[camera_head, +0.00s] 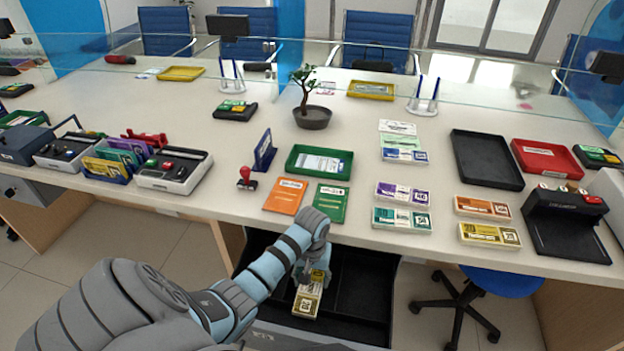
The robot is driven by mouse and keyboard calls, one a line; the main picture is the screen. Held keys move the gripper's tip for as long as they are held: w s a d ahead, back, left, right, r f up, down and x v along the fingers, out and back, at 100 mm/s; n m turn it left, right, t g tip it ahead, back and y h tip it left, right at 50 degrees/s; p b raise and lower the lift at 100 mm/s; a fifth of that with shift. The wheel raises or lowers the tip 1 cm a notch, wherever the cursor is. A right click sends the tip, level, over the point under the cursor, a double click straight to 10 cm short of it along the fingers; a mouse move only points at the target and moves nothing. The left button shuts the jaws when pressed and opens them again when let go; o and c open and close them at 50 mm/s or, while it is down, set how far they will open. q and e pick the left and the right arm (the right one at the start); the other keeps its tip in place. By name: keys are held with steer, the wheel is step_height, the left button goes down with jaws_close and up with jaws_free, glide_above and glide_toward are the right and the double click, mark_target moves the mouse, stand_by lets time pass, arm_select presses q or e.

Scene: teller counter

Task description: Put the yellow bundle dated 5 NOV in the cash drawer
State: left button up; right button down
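A yellow bundle (308,303) is at my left gripper (314,276), inside the outline of the open black cash drawer (365,296) below the counter's front edge. My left gripper points down with its fingers around the bundle's far part and looks shut on it. Whether the bundle touches the drawer floor is unclear, and its date is too small to read. Another yellow bundle (489,235) lies flat on the counter at the right. My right gripper is not in view.
On the counter (360,235) stand an orange booklet (285,195), a green booklet (330,203), a green tray (319,162), purple (403,194), green (402,219) and orange (482,207) bundles, and a black tray (486,158). The drawer's right part is bare. A blue stool (503,282) stands right.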

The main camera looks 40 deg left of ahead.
mark_target(313, 280)
arm_select(q)
step_height(313, 280, down, 4)
steer(key=shift+w+r+b, duration=0.1)
steer(key=shift+b, duration=0.65)
steer(key=c, duration=0.4)
steer(key=shift+d, duration=0.1)
jaws_close()
steer(key=o, duration=1.3)
jaws_free()
steer(key=o, duration=0.3)
